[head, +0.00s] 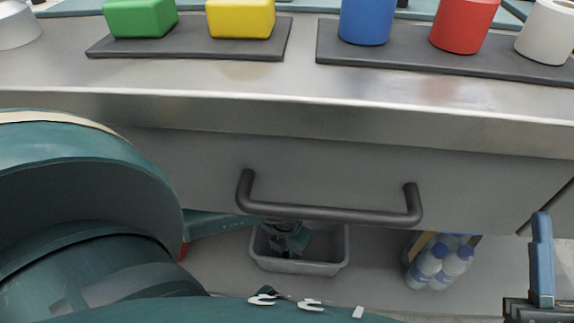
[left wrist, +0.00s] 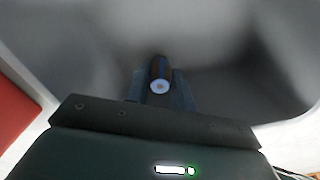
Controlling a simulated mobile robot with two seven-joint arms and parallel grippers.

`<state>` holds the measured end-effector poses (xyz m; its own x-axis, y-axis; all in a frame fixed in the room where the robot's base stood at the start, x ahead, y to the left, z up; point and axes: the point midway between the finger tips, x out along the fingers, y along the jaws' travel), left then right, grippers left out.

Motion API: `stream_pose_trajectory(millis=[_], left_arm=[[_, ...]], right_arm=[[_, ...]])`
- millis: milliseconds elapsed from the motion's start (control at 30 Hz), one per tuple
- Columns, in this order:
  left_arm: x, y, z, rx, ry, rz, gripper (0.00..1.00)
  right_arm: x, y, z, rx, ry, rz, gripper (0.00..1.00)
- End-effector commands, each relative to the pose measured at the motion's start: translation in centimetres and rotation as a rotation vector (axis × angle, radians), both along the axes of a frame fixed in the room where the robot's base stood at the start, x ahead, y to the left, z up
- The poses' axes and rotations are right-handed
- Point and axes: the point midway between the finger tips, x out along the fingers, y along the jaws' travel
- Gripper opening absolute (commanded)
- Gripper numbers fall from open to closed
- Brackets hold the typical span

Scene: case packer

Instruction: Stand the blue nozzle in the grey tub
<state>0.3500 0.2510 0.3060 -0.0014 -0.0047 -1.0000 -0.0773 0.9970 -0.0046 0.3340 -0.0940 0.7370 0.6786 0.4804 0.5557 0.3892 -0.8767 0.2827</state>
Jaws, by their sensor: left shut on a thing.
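The grey tub (head: 298,267) stands below the drawer handle in the head view. My left gripper (head: 291,241) reaches down into or just over the tub, partly covered by the handle. In the left wrist view my left gripper (left wrist: 160,95) is shut on the blue nozzle (left wrist: 159,70), a dark blue cylinder with a pale round end toward the camera. Blurred grey walls, apparently the tub's, surround it there. I cannot tell whether the nozzle touches the tub floor. One blue finger of my right gripper (head: 542,262) shows at the lower right; its opening cannot be judged.
A drawer front with a dark handle (head: 330,214) overhangs the tub. A pack of water bottles (head: 440,262) stands to its right. On the counter are green (head: 141,17) and yellow (head: 241,18) blocks and blue (head: 367,20), red (head: 464,24) and white (head: 547,32) containers.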

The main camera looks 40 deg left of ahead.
Motion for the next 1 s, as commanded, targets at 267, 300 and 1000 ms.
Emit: stream_pose_trajectory(millis=[267,300,1000], left_arm=[[0.1,0.0,-0.1,-0.001,-0.002,0.000,0.00],[0.1,0.0,-0.2,0.000,-0.002,0.000,0.00],[0.1,0.0,1.1,0.000,-0.003,-0.001,0.46]], right_arm=[[0.0,0.0,0.2,-0.001,-0.011,0.000,0.36],[0.0,0.0,0.2,-0.001,-0.013,0.000,0.36],[0.0,0.0,0.8,0.001,0.002,0.001,0.36]])
